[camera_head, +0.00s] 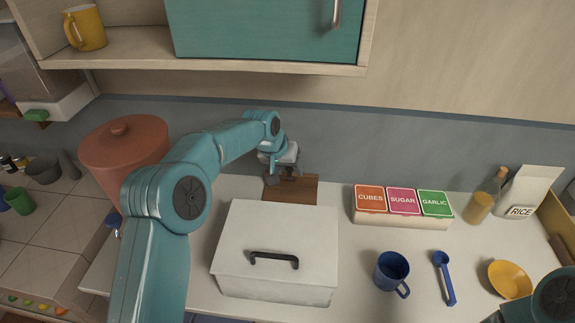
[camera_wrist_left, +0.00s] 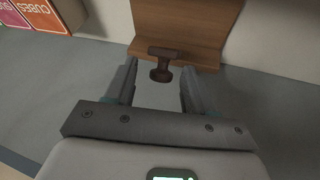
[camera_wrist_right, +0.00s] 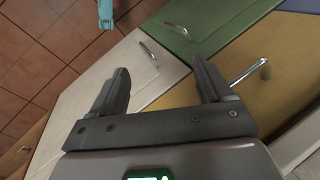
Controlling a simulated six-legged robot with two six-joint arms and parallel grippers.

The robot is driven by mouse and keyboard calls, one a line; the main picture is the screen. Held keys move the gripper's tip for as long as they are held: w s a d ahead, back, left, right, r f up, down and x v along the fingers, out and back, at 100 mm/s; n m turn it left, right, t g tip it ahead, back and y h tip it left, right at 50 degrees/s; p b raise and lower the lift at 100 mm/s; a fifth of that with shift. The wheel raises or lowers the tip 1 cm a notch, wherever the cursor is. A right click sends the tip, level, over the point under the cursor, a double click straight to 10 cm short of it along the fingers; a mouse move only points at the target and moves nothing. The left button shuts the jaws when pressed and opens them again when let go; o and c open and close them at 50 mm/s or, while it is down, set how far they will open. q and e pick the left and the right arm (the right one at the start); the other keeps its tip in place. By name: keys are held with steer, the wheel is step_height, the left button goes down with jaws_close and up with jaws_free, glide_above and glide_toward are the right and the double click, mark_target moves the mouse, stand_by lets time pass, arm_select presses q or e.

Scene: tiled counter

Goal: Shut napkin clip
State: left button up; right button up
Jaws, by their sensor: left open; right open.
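The napkin clip appears to be the brown wooden piece (camera_head: 304,190) at the back of the counter behind the white box. The left wrist view shows its wooden board (camera_wrist_left: 180,25) with a dark T-shaped knob (camera_wrist_left: 163,70) at the near edge. My left gripper (camera_head: 284,178) is open above and in front of it. In the left wrist view the knob lies between and beyond the two fingertips, with a gap on each side. Whether the clip is open cannot be told. My right gripper (camera_wrist_right: 162,78) is open and empty in the right wrist view, over cabinet fronts.
A white lidded box (camera_head: 270,225) stands just in front of the wooden piece. Right of it are labelled boxes (camera_head: 400,219), a blue mug (camera_head: 391,269), a blue spoon (camera_head: 445,278) and a yellow bowl (camera_head: 508,279). A terracotta pot (camera_head: 122,150) stands left, near my left arm.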

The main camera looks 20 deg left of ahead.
arm_select(q)
steer(key=shift+w+a+f, duration=0.15)
steer(key=shift+a, duration=0.05)
steer(key=shift+w+f, duration=0.1)
steer(key=shift+w, duration=0.05)
steer(key=c, duration=0.3)
steer(key=shift+d, duration=0.1)
jaws_close()
steer(key=shift+b, duration=0.35)
steer(key=s+f+t+b, duration=0.1)
steer(key=b, duration=0.4)
steer(key=s+t+b, duration=0.1)
steer(key=b, duration=0.5)
steer(key=shift+d+f, duration=0.2)
steer(key=shift+f, duration=0.15)
steer(key=shift+s+t+b, duration=0.15)
steer(key=shift+t+b, duration=0.15)
steer(key=shift+b, duration=0.05)
steer(key=shift+r, duration=0.2)
